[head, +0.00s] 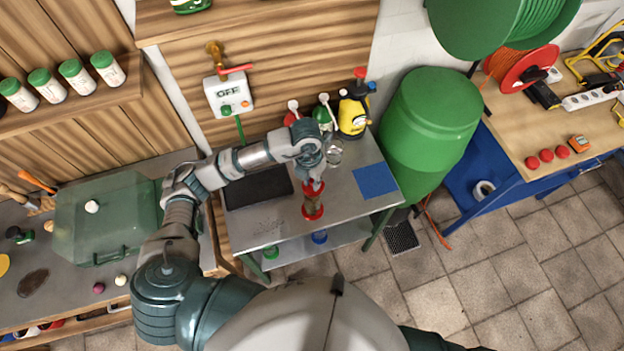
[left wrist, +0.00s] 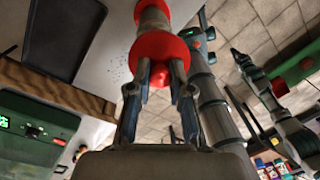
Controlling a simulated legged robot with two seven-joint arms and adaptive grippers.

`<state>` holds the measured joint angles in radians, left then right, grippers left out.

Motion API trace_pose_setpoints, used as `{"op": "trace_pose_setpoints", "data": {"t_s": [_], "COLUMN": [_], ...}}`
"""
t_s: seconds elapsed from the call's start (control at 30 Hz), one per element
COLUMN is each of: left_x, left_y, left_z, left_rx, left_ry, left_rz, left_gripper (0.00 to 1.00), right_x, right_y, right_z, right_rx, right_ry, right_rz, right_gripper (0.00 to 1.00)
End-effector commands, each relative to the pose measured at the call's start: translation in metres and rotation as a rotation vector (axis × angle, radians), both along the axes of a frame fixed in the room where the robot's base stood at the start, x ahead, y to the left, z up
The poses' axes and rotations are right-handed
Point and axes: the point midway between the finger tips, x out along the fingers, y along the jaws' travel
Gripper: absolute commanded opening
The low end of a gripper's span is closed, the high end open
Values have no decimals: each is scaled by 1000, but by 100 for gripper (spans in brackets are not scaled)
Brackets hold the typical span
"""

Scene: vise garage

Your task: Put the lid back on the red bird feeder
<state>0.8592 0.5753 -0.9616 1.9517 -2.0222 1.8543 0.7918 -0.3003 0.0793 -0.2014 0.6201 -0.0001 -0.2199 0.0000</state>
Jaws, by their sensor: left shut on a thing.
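The red bird feeder (head: 312,201) stands on the metal table (head: 245,225), near its front edge. It has a tan, tube-like middle and a red base. My left gripper (head: 316,183) is right above it, pointing down, with its fingers shut on the red lid (left wrist: 158,52). In the left wrist view the lid sits between the fingertips (left wrist: 160,78), with the feeder's tube directly beyond it. The lid is in line with the tube and looks close to or touching it. I cannot tell whether it is seated. My right gripper is not seen.
A dark mat (head: 258,187) and a blue mat (head: 375,181) flank the feeder. A glass jar (head: 334,154) and a yellow sprayer (head: 354,113) stand behind. Blue (head: 320,237) and green (head: 271,252) round tops show on the lower shelf. A green barrel (head: 430,120) is at the right.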

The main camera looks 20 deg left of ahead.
Motion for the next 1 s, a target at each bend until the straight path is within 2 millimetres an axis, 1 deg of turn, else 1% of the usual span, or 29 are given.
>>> {"op": "trace_pose_setpoints", "data": {"t_s": [0.13, 0.47, 0.5, 0.57, 0.6, 0.8, 0.83, 0.87, 0.9, 0.93, 1.0], "left_x": [0, 0, 0, 0, 0, 0, 0, 0, 0, 0, 0], "left_y": [0, 0, 0, 0, 0, 0, 0, 0, 0, 0, 0], "left_z": [-1, -1, -1, -1, -1, -1, -1, -1, -1, -1, -1], "left_rx": [0, 0, 0, 0, 0, 0, 0, 0, 0, 0, 0], "left_ry": [0, 0, 0, 0, 0, 0, 0, 0, 0, 0, 0], "left_rz": [0, 0, 0, 0, 0, 0, 0, 0, 0, 0, 0], "left_gripper": [0, 0, 25, 40, 49, 49, 52, 59, 69, 74, 74], "right_x": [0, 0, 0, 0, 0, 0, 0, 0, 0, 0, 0], "right_y": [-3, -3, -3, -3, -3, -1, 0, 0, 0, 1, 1], "right_z": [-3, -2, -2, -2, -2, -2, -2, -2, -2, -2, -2], "right_rx": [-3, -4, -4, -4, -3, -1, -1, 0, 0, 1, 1], "right_ry": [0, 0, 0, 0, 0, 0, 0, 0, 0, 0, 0], "right_rz": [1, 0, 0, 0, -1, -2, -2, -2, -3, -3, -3], "right_gripper": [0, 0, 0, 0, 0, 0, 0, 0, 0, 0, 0]}}
